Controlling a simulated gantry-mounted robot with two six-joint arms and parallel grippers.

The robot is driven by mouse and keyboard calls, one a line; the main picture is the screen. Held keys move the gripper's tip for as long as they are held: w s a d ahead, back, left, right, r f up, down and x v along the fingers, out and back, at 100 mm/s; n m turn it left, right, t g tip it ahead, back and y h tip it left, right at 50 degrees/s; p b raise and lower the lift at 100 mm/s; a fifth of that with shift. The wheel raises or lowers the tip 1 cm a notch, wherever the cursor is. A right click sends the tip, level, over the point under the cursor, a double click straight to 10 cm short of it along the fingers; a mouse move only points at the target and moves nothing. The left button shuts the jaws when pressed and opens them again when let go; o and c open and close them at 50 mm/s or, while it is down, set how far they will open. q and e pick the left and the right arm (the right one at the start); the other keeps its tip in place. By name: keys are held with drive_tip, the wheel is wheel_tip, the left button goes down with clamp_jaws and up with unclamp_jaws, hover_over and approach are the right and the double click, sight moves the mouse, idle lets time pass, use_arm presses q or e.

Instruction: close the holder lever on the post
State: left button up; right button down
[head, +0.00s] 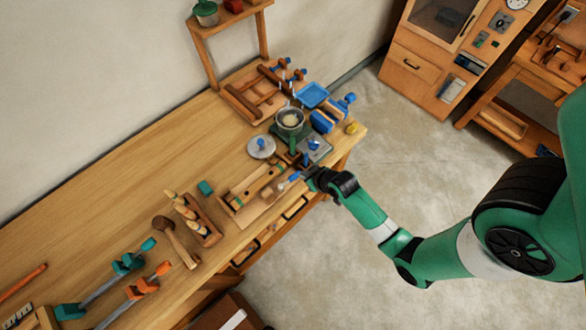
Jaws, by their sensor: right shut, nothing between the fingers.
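My right gripper (311,181) is shut and empty at the front edge of the bench, near its right end. Its fingertips are close to a small blue handle-like part (295,176) and to a grey plate with a blue knob (314,145). I cannot tell whether they touch. Just behind stands a green stand (287,134) with a round metal pot (289,118) at its top. The post and its lever are too small and crowded here to tell apart, and the lever's position cannot be made out. My left gripper is not in view.
A round metal lid (261,146) lies left of the stand. A wooden tray (238,209), a mallet (165,229) and clamps (128,263) lie farther left. A blue vise-like tool (324,121) and a wooden frame (243,104) crowd the back right. The bench's left middle is clear.

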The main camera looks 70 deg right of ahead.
drive_tip(key=b+x, duration=0.3)
drive_tip(key=x, duration=0.6)
drive_tip(key=shift+w+d+f, duration=0.15)
drive_tip(key=shift+w+f, duration=0.05)
drive_tip(key=shift+f, duration=0.05)
